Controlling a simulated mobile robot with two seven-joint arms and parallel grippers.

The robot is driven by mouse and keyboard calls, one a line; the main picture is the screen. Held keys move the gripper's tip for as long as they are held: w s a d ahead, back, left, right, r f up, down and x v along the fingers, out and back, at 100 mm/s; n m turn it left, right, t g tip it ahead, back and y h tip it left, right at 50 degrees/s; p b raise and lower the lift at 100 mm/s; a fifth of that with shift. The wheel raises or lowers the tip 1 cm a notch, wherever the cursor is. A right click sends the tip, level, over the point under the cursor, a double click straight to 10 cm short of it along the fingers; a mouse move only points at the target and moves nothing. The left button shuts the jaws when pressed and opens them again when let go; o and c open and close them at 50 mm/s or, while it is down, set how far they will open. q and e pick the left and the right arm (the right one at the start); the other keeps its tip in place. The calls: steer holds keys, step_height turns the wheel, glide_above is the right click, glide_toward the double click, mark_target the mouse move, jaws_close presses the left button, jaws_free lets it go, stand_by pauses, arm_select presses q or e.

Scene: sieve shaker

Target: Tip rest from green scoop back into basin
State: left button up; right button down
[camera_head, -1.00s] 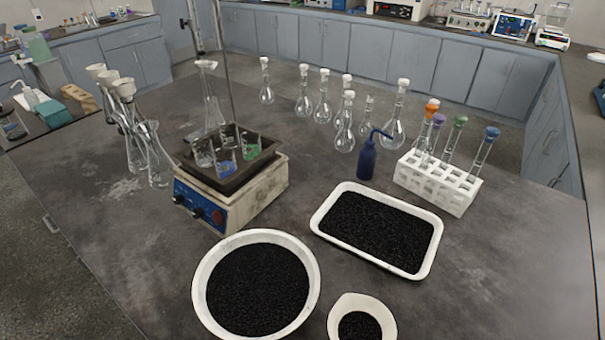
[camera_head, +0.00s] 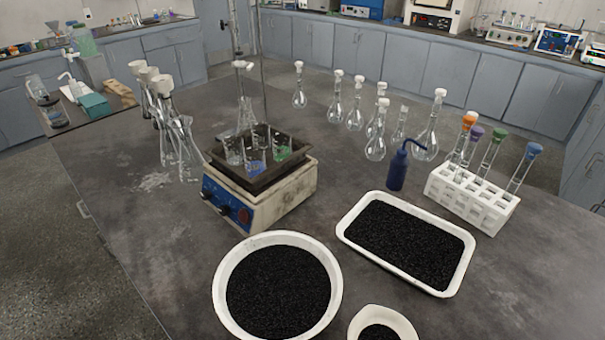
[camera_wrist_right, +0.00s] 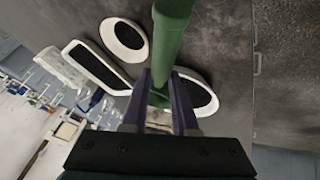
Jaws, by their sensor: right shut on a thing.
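My right gripper (camera_wrist_right: 162,98) is shut on the green scoop (camera_wrist_right: 173,40) in the right wrist view, its purple fingers on either side of it. The green shaft runs up out of the top of that view. The scoop's bowl and any contents are not visible. The round white basin (camera_head: 222,300) holds black grains and stands at the front middle in the head view. It also shows in the right wrist view (camera_wrist_right: 206,78), partly hidden behind the gripper. My left gripper is in neither view.
A white rectangular tray (camera_head: 468,262) of black grains and a small white bowl (camera_head: 402,321) of black grains stand right of the basin. A hotplate (camera_head: 262,205), blue wash bottle (camera_head: 397,170) and tube rack (camera_head: 470,200) stand behind. Bare table lies left of the basin.

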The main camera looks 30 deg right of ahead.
steer(key=w+a+b, duration=0.1)
steer(key=w+b, duration=1.6)
steer(key=w, duration=0.6)
steer(key=d+f+m+t+y+b, duration=0.1)
steer(key=m+t+y+b, duration=0.1)
steer(key=y+b, duration=0.3)
steer(key=s+d+f+m+t+y+b, duration=0.1)
steer(key=t+y+b, duration=0.3)
steer(key=b, duration=0.7)
steer(key=d+f+m+t+y+b, duration=0.1)
steer(key=m+y+b, duration=0.3)
steer(key=y+b, duration=0.4)
steer(key=shift+s+d+f+t+b, duration=0.35)
steer(key=shift+f+t, duration=0.25)
steer(key=shift+t, duration=0.3)
